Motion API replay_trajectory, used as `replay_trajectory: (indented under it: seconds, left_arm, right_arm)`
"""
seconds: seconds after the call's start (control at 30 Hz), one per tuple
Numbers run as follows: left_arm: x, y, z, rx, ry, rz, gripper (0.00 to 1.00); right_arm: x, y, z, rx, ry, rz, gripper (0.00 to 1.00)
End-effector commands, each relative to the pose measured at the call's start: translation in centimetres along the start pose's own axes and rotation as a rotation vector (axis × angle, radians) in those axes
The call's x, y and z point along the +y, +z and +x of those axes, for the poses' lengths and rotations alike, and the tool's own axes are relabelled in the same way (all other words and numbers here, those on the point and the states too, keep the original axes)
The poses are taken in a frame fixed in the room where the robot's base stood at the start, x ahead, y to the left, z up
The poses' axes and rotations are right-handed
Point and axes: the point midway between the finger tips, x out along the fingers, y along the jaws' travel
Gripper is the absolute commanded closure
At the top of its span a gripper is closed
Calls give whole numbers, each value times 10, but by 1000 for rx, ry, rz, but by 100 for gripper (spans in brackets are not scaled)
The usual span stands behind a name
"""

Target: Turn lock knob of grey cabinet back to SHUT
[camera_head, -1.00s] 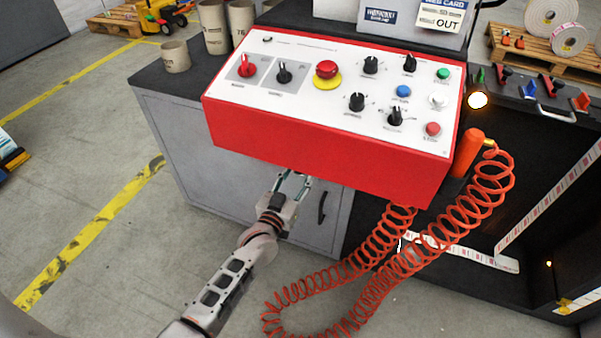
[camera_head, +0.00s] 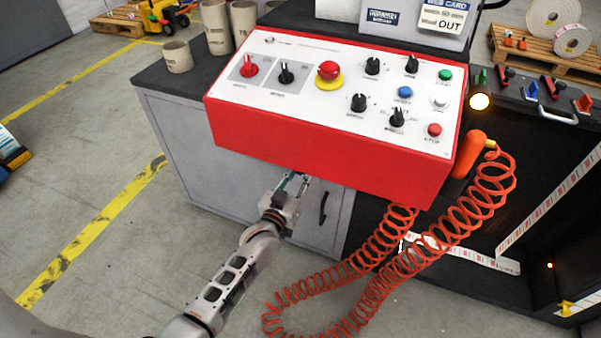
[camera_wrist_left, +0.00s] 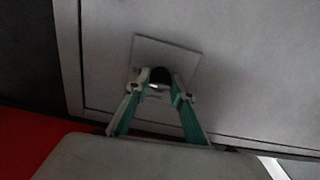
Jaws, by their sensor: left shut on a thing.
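The grey cabinet (camera_head: 185,150) stands under the red control panel, with a black handle on its door. In the left wrist view its grey face (camera_wrist_left: 240,70) shows a pale square plate (camera_wrist_left: 165,48) with a dark round lock knob (camera_wrist_left: 160,75) on it. My left gripper (camera_wrist_left: 161,90) has its fingers on both sides of the knob and is shut on it. In the head view the left gripper (camera_head: 293,185) reaches in below the panel's front edge, which hides the knob. The knob's pointing direction and any lettering are too dark to read. My right gripper is not in view.
The red control panel (camera_head: 320,160) overhangs the cabinet close above my left gripper. A black door handle (camera_head: 323,207) is just right of it. A coiled orange hose (camera_head: 385,265) hangs to the right.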

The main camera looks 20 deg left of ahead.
Motion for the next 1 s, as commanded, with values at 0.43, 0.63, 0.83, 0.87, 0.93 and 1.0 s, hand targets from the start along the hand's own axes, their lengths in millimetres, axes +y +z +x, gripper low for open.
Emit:
replay_trajectory:
  seconds: [0.43,0.63,0.83,0.87,0.93,1.0]
  left_arm:
    - [0,-3,1,1,1,-351,99]
    - [0,-1,0,0,1,-541,99]
    - [-1,0,0,-1,1,-733,99]
    - [-1,0,0,-1,1,-761,99]
    - [-1,1,0,-1,0,-828,99]
    - [-1,1,0,-2,0,-894,99]
  right_arm:
    - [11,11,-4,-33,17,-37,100]
    - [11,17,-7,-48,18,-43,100]
    - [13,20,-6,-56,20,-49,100]
    - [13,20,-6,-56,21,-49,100]
    - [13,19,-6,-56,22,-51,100]
    - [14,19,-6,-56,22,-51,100]
